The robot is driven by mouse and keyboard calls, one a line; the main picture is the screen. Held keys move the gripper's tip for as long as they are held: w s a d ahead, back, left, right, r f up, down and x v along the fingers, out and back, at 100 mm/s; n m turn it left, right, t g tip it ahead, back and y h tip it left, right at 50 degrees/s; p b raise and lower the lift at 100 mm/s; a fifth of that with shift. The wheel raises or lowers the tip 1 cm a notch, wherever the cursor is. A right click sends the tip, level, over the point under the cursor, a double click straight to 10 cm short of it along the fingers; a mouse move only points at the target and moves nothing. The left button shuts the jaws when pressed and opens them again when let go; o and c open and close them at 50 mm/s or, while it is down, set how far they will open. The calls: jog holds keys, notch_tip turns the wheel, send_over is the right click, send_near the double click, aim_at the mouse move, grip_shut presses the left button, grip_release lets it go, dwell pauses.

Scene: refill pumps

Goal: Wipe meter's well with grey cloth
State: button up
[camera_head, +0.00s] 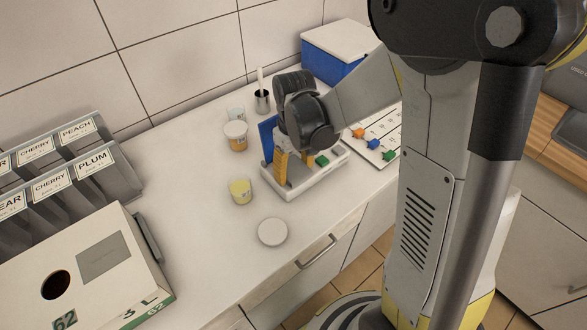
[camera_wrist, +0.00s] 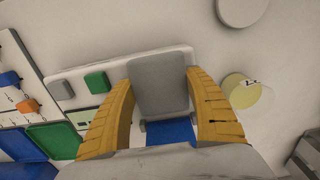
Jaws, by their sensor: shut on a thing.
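My gripper (camera_head: 294,172) is low over the white meter (camera_head: 325,172), and it also shows in the wrist view (camera_wrist: 160,95). Its two yellow fingers are closed on the sides of a flat grey piece (camera_wrist: 160,85), which looks like the grey cloth. The grey piece lies over the meter (camera_wrist: 120,65). The well is not visible; the piece and fingers cover that area, and I cannot tell whether they touch it. An upright blue panel (camera_head: 266,137) stands at the meter's back left. Green (camera_wrist: 97,82) and grey (camera_wrist: 62,89) blocks sit on the meter.
A yellow-filled cup (camera_head: 240,191) stands close left of the meter. A white disc (camera_head: 272,232) lies in front. An orange-filled jar (camera_head: 236,136) and dark holder (camera_head: 262,101) stand behind. A board with coloured pieces (camera_head: 388,128) lies right. A blue box (camera_head: 333,58) stands at the back.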

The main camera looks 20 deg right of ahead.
jog(key=shift+s+d, duration=0.15)
jog(key=shift+s, duration=0.35)
jog(key=shift+w, duration=0.15)
jog(key=shift+w+a, duration=0.2)
jog(key=shift+w, duration=0.3)
jog(key=shift+s, duration=0.1)
jog(key=shift+s+d, duration=0.2)
jog(key=shift+s, duration=0.35)
jog(key=shift+w, duration=0.2)
jog(key=shift+w+a, duration=0.2)
jog(key=shift+w, duration=0.2)
